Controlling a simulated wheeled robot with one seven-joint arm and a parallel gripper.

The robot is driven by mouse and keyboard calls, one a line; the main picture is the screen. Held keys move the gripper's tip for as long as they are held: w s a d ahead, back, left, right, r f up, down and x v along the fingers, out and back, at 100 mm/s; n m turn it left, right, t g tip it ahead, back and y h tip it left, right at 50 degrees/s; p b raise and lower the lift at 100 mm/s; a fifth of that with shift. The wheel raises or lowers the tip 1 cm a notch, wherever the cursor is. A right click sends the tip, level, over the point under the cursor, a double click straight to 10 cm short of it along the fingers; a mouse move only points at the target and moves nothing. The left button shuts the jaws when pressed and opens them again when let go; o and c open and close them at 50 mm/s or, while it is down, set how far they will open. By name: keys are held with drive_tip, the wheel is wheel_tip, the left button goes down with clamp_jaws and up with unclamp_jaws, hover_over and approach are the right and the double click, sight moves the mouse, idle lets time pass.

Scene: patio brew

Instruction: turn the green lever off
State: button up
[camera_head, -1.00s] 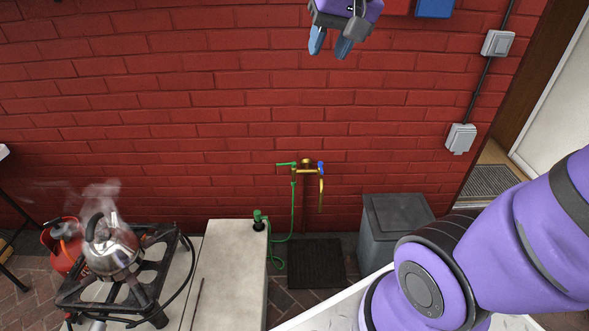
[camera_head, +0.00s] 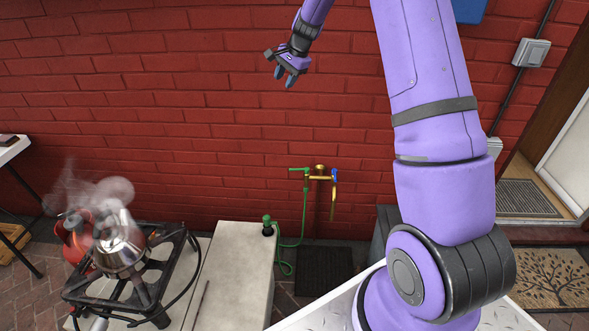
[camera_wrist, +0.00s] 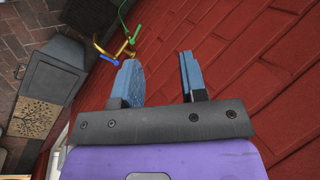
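The green lever (camera_head: 299,169) sits on the left side of the brass tap (camera_head: 320,177) on the brick wall and points left, roughly level. A blue lever (camera_head: 335,175) hangs on the tap's right side. A green hose (camera_head: 304,205) runs down below the green lever. My gripper (camera_head: 284,77) is well above the tap and slightly left of it, empty, touching nothing. In the wrist view its two blue fingers (camera_wrist: 160,65) are apart. There the green lever (camera_wrist: 138,34) and the blue lever (camera_wrist: 110,59) show beyond the left finger.
A steaming kettle (camera_head: 119,246) stands on a black burner frame (camera_head: 140,293), with a red gas bottle (camera_head: 73,237) behind it. A pale block (camera_head: 238,275) stands below the tap at left, beside a dark mat (camera_head: 323,270). The wall around the tap is clear.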

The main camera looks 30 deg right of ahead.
drive_tip(key=w+d+f+m, duration=0.2)
drive_tip(key=d+f+m, duration=0.15)
drive_tip(key=f, duration=0.95)
drive_tip(key=w+d+f+m, duration=0.25)
drive_tip(key=d+f, duration=0.25)
drive_tip(key=f, duration=0.8)
drive_tip(key=w+d+f+m, duration=0.2)
drive_tip(key=w+d+f, duration=0.15)
drive_tip(key=f, duration=0.95)
drive_tip(key=shift+y, duration=0.3)
drive_tip(key=x, duration=1)
drive_tip(key=shift+s+d+f, duration=0.1)
drive_tip(key=shift+s+d, duration=0.05)
drive_tip(key=shift+s, duration=0.25)
drive_tip(key=shift+c, duration=0.4)
clamp_jaws()
